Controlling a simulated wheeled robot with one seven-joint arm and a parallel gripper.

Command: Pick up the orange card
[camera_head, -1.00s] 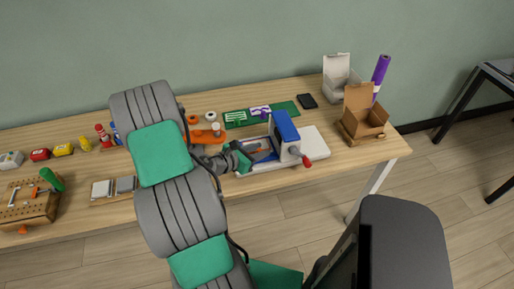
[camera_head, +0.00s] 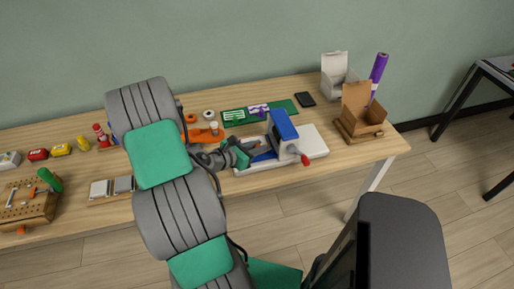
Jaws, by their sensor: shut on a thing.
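My gripper (camera_head: 249,154) is at the left end of the blue and white press (camera_head: 283,126) on the table, with its fingertips over the press's bed. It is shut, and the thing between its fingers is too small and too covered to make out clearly. No orange card shows plainly now; an orange sliver showed at the fingertips a moment ago, so the card is most likely in the grip, hidden by the fingers. I cannot tell whether it is clear of the press bed.
The press has a red-knobbed handle (camera_head: 305,159). A green mat (camera_head: 286,106) with cards and a black phone (camera_head: 305,99) lie behind it. Open cardboard box (camera_head: 366,112) and purple roll (camera_head: 378,67) stand at right. A pegboard block (camera_head: 27,203) is at left. My arm covers the table's left middle.

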